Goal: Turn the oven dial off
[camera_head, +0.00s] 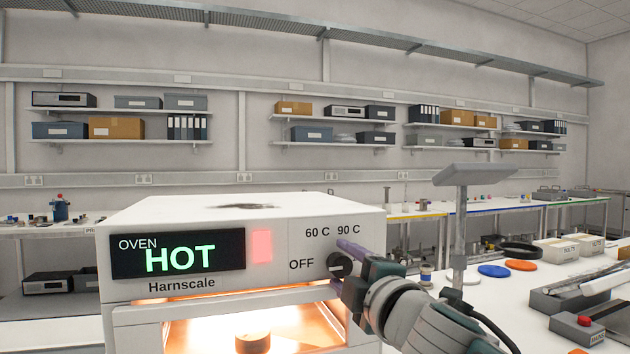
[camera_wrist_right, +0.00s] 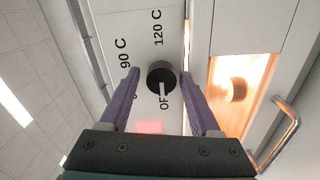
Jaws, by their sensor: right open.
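The white oven (camera_head: 230,212) stands at the front left with a lit display (camera_head: 178,254) reading HOT. Its black round dial (camera_head: 338,264) is at the right of the front panel, among the labels OFF, 60 C and 90 C. In the right wrist view the dial (camera_wrist_right: 161,74) has a white mark that points toward the OFF label (camera_wrist_right: 164,103). My right gripper (camera_head: 334,266) is open, with its purple fingers on either side of the dial; I cannot tell whether they touch it. My left gripper is not in view.
Below the panel the glowing oven chamber (camera_head: 300,325) holds a round brown object (camera_head: 252,343). A curved metal handle (camera_wrist_right: 278,135) sticks out by it. A white bench at the right carries boxes (camera_head: 556,249), coloured discs (camera_head: 493,271) and a grey stand (camera_head: 460,225).

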